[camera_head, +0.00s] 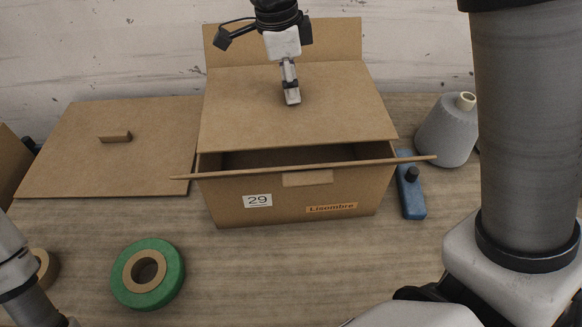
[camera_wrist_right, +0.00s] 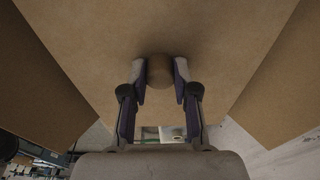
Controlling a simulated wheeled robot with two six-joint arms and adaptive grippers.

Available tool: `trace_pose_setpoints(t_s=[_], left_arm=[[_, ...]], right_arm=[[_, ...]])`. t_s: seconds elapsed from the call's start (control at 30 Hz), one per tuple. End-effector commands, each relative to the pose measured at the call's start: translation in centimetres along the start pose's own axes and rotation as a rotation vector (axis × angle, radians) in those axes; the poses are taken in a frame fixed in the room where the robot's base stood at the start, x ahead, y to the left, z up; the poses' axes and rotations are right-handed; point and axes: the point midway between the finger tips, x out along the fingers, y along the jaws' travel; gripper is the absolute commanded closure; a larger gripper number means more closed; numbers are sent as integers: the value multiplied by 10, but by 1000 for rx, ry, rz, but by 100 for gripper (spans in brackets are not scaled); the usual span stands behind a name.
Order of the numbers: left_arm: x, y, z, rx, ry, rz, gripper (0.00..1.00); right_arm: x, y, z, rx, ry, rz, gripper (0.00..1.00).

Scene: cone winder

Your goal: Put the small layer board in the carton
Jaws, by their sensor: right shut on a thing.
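The open carton (camera_head: 230,208) stands upright in the middle of the table, with a "29" label on its front wall. My right gripper (camera_head: 292,98) is shut on the small grip of a brown layer board (camera_head: 245,115), which lies across the carton's opening; the grip (camera_wrist_right: 180,90) shows between the fingers in the right wrist view. A dark gap shows between the board's front edge and the front wall.
Another brown board (camera_head: 75,155) with a raised tab lies left of the carton. A green tape roll (camera_head: 165,268) lies in front. A blue tool (camera_head: 411,190) and a grey yarn cone (camera_head: 447,132) are at the right. The carton's back flap (camera_head: 330,40) stands up.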

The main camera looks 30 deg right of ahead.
Motion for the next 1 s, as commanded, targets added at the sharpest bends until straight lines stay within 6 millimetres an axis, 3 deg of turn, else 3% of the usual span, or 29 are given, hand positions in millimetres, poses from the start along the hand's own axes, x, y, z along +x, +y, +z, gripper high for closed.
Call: trace_pose_setpoints(t_s=[0.4,1.0], left_arm=[[-8,0,0,0,0,0,46],[-22,0,0,0,0,0,46]], right_arm=[[84,1,12,-1,2,3,100],[190,0,29,1,0,1,100]])
